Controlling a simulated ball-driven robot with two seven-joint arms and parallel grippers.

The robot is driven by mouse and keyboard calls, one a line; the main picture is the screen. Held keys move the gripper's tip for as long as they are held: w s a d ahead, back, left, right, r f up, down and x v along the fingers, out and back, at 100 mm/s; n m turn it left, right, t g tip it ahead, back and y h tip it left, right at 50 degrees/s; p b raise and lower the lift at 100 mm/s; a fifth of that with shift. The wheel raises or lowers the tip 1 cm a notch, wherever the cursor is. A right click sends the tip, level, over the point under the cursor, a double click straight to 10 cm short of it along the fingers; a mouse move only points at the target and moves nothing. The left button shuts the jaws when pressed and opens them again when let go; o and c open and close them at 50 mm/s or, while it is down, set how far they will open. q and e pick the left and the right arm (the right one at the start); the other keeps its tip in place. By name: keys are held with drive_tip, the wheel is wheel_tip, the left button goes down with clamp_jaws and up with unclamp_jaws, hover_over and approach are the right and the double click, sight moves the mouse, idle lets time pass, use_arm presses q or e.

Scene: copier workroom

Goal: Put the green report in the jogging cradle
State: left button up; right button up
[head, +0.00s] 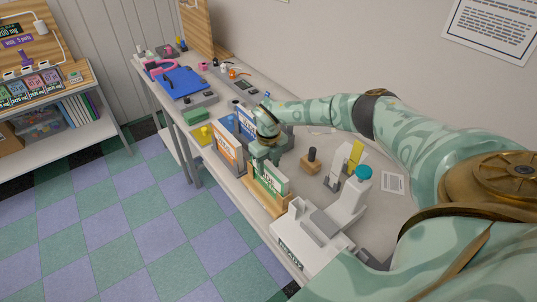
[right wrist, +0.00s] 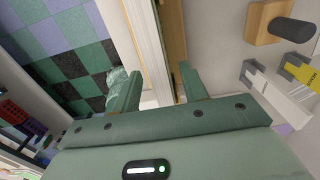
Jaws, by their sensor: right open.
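The green report (head: 274,182) stands on edge in a light wooden cradle (head: 278,208) near the table's front edge in the head view. My right gripper (head: 264,160) is just above and behind the report's upper end, fingers pointing down. In the right wrist view, my right gripper (right wrist: 160,72) is open, with a pale page-like edge (right wrist: 150,45) and a wooden strip (right wrist: 174,40) running between and beyond its fingers. I cannot tell whether the fingers touch the report. My left gripper is in neither view.
An orange-and-white report (head: 229,148) and a blue one (head: 246,122) stand behind the cradle. A wooden-based stamp (head: 311,160) is nearby.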

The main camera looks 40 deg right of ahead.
wheel_tip(320, 180, up, 14)
drive_tip(key=shift+r+p, duration=0.15)
drive_tip(key=shift+p, duration=0.25)
idle(0.3)
